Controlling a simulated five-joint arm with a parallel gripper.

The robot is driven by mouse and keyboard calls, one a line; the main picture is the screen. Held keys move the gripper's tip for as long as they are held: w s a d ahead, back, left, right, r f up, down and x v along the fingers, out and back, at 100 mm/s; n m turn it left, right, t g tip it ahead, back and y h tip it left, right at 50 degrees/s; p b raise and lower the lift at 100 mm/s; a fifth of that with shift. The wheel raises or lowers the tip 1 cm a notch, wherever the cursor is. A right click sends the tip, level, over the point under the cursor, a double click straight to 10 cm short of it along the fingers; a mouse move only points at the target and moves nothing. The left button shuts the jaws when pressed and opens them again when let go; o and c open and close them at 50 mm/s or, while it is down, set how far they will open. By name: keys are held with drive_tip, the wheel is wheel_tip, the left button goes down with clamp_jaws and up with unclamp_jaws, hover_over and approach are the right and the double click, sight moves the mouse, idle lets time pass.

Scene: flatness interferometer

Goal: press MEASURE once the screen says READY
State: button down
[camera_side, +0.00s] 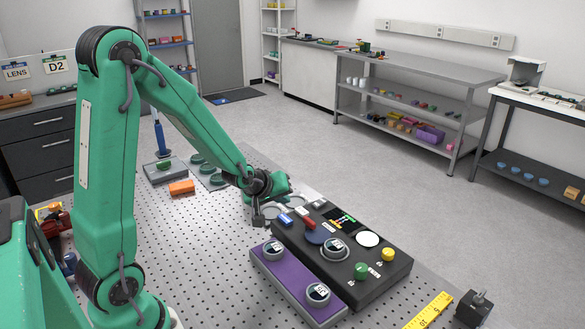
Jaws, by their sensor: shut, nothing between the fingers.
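A black instrument box (375,285) stands on the perforated bench top. A small dark screen (342,217) with tiny coloured marks is at its far end; I cannot read whether it says READY. A green button (361,271) and a yellow button (387,254) stick up at its near right end. The label marking MEASURE is too small to read, so I cannot tell which button it is. My gripper (258,219) is shut and empty, pointing down beside the box's far left corner, apart from both buttons.
A purple box (275,276) with two round dials lies along the black box's left side. The black box also carries a white disc (367,239), a red part (308,222) and a dial (334,247). A yellow ruler (430,310) lies at the near right. An orange block (181,188) sits behind.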

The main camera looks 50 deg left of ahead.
sight(283, 220)
drive_tip(key=shift+f, duration=1.55)
drive_tip(key=shift+f, duration=0.2)
idle(0.9)
drive_tip(key=shift+d+f, duration=0.1)
drive_tip(key=shift+f, duration=0.15)
drive_tip(key=shift+f, duration=0.45)
idle(1.3)
drive_tip(key=shift+r, duration=0.9)
drive_tip(key=shift+r, duration=0.1)
drive_tip(key=shift+r, duration=2.4)
